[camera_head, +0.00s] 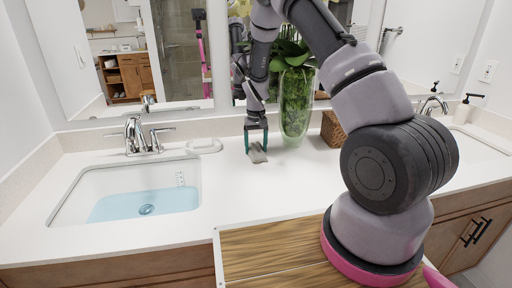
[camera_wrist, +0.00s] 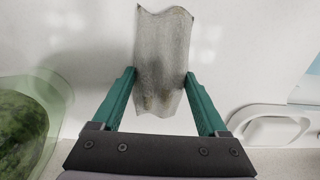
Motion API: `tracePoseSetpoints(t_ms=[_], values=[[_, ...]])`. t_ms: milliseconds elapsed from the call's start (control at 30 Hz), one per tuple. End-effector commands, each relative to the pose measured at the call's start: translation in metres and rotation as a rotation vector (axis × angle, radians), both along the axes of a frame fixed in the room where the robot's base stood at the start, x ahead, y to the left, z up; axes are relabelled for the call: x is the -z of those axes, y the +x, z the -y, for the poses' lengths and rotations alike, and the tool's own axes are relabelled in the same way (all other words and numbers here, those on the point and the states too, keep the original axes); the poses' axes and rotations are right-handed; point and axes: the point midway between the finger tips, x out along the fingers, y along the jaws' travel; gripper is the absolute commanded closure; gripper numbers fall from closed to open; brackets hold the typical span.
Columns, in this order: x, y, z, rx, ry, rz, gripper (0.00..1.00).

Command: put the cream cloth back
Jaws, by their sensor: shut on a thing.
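The cream cloth (camera_head: 259,156) looks greyish beige with a few faint brownish marks. In the wrist view the cloth (camera_wrist: 163,45) is a small wavy strip between the green fingers of my gripper (camera_wrist: 160,78), reaching out past the fingertips. In the head view my gripper (camera_head: 256,149) points down at the counter, right of the sink, shut on the cloth. The cloth is at or just above the counter top; I cannot tell whether it touches it.
The left sink (camera_head: 75,200) holds bluish water, with a chrome faucet (camera_head: 137,135) behind. A white dish (camera_head: 204,146) lies left of my gripper. A glass vase (camera_head: 296,105) of greenery stands close on the right, with a wicker basket (camera_head: 333,130) beyond. The counter (camera_head: 225,200) in front is clear.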

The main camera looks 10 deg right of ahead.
Motion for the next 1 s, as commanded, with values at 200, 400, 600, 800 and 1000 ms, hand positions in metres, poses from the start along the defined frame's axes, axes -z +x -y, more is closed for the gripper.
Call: tracePoseSetpoints(t_ms=[200, 400, 600, 800, 1000], values=[[0.003, 0.000, 0.000, 0.000, 0.000, 0.000, 0.20], [0.003, 0.000, 0.000, 0.000, 0.000, 0.000, 0.00], [-0.005, 0.000, 0.000, 0.000, 0.000, 0.001, 0.00], [-0.041, 0.001, -0.001, 0.000, 0.001, 0.004, 0.00], [-0.084, 0.001, -0.001, -0.001, 0.001, 0.004, 0.00]])
